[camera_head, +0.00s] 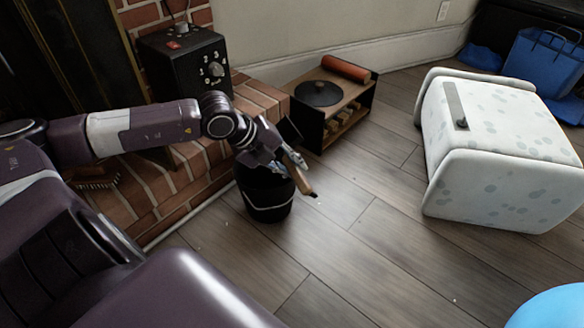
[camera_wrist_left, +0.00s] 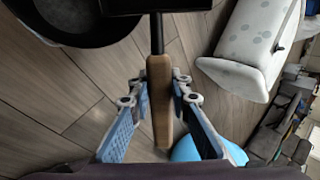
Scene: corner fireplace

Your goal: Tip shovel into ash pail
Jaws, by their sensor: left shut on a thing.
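My left gripper (camera_head: 290,168) is shut on the wooden handle of the shovel (camera_head: 305,186), above the right side of the pail. In the left wrist view the shovel's brown handle (camera_wrist_left: 160,85) runs between the blue-padded fingers, with a black shaft leading to a dark pan cut off at the top edge. The black ash pail (camera_head: 265,200), with a pale handle, stands on the floor by the brick hearth; its round rim (camera_wrist_left: 100,42) shows at upper left in the wrist view. The gripper hides part of the pail's mouth. What the pan holds cannot be seen. My right gripper is not in view.
The brick hearth (camera_head: 183,190) borders the pail on the left, with a black box with dials (camera_head: 190,65) on it. A low wooden unit (camera_head: 355,93) stands behind. A white spotted ottoman (camera_head: 500,140) is at right. Floor in front is clear apart from small pale specks.

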